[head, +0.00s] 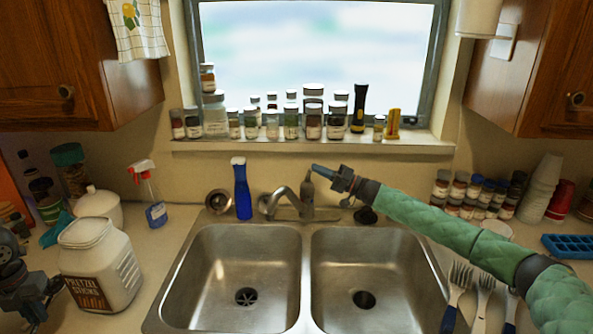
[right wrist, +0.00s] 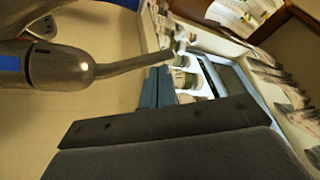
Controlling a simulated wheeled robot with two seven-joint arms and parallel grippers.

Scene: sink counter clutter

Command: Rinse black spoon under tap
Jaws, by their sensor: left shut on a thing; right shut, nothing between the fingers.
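The silver tap (head: 300,207) stands behind the double sink, its spout over the left basin (head: 225,285) and its lever upright. No water shows. My right gripper (head: 322,169) is shut and empty at the top of the lever. In the right wrist view its blue fingers (right wrist: 158,88) are together, with the lever (right wrist: 135,66) just beside them; I cannot tell whether they touch. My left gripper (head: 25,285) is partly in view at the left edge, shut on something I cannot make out. The black spoon is not visible in either view.
A blue bottle (head: 241,188) stands left of the tap. A pretzel jar (head: 100,268) and a spray bottle (head: 150,196) stand left of the sink. Forks (head: 458,285) stand at the right front. Jars (head: 313,120) line the sill. Both basins look empty.

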